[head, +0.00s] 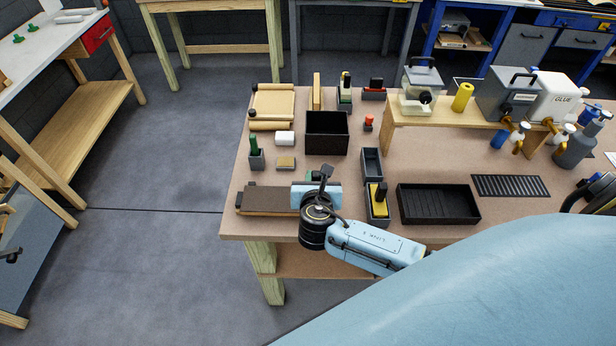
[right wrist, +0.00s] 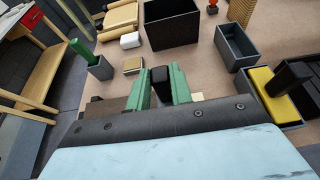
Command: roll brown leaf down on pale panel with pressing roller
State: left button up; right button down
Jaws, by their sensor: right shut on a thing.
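The brown leaf (head: 266,199) lies on the pale panel (head: 262,214) at the table's front left, and the panel's pale edge shows below it. The leaf also shows in the right wrist view (right wrist: 112,106), partly behind my gripper. My right gripper (head: 316,181) is over the right end of the panel. In the right wrist view its green fingers (right wrist: 160,84) are shut on a black handle (right wrist: 160,76), which I take for the pressing roller's. The roller's lower part is hidden, so I cannot tell whether it touches the leaf. My left gripper is not in view.
Behind the panel stand a holder with a green handle (head: 254,154), a small tan block (head: 286,163), a white block (head: 285,138) and a black bin (head: 327,134). A grey holder with a yellow tool (head: 379,200) and a black tray (head: 438,205) are to the right.

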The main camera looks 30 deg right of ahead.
jog(key=shift+s+d, duration=0.1)
jog(key=shift+s, duration=0.05)
notch_tip(320, 180, up, 6)
dwell(0.7)
dwell(0.4)
